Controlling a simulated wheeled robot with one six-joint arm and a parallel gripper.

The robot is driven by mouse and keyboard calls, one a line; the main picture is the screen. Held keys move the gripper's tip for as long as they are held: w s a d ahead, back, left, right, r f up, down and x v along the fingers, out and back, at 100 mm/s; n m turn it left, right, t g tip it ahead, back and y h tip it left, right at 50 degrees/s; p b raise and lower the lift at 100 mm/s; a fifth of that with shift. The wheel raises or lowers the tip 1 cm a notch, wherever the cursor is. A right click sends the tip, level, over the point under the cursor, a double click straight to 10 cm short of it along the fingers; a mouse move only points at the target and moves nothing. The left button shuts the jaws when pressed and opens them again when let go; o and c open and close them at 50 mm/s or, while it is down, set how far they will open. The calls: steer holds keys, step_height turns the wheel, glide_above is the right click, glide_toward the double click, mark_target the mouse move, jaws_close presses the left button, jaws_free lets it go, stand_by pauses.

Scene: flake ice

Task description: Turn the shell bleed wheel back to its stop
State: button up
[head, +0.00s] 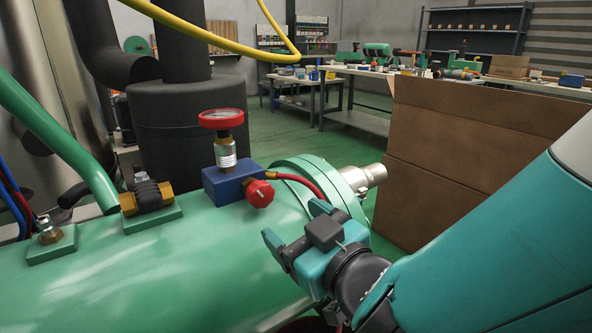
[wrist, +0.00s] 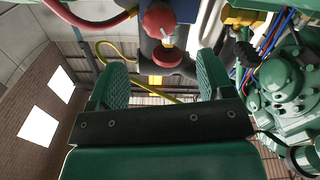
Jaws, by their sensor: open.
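A blue valve block (head: 232,184) sits on the green shell (head: 190,255) in the head view. A red-rimmed handwheel (head: 221,118) stands on its silver threaded stem. A smaller red knob (head: 260,193) sticks out of the block's near side. I cannot tell from markings which is the shell bleed wheel. My gripper (head: 294,224) is open and empty, in front of and to the right of the red knob, apart from it. The wrist view shows the red knob (wrist: 158,22) and the handwheel (wrist: 167,61) beyond my open fingers (wrist: 160,80).
A red hose (head: 303,182) runs from the block beside the shell's flange (head: 318,178). A black pipe (head: 183,115) stands behind. A yellow hose (head: 215,38) hangs above. A cardboard box (head: 460,155) stands at right, with workbenches behind.

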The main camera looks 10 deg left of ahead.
mark_target(264, 197)
steer(key=p+x, duration=0.5)
steer(key=x, duration=0.5)
steer(key=shift+w+a, duration=0.15)
steer(key=shift+w, duration=0.05)
steer(key=c, duration=0.9)
